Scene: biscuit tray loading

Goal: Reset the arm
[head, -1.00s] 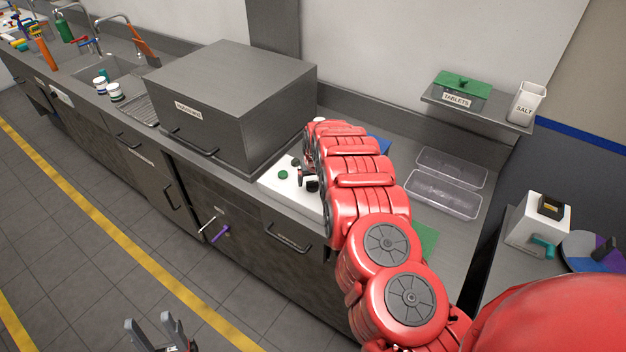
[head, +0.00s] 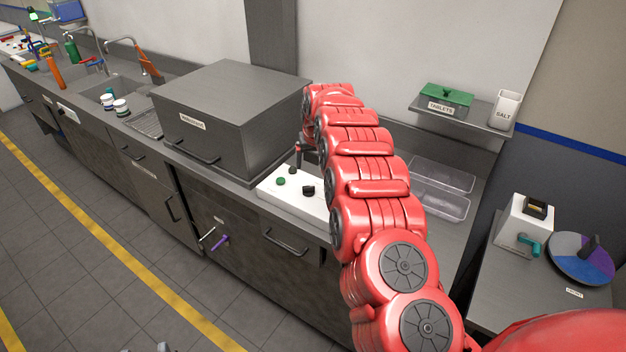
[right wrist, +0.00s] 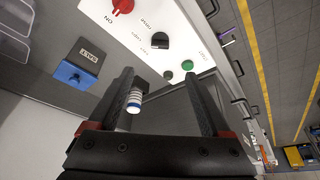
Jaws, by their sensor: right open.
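My right arm reaches over the counter in the head view. Its gripper (head: 305,157) is partly hidden by the red arm, above the white control panel (head: 290,196). In the right wrist view my right gripper (right wrist: 162,78) has its two dark fingers spread apart. A small white-and-blue cylinder (right wrist: 134,103) shows beside the left finger; I cannot tell what it rests on. Only grey tips of my left gripper (head: 147,349) show at the bottom edge.
A large grey box (head: 235,120) with a handle stands left of the panel. Clear trays (head: 440,190) lie right of my arm. A blue labelled holder (right wrist: 75,75) is near the panel.

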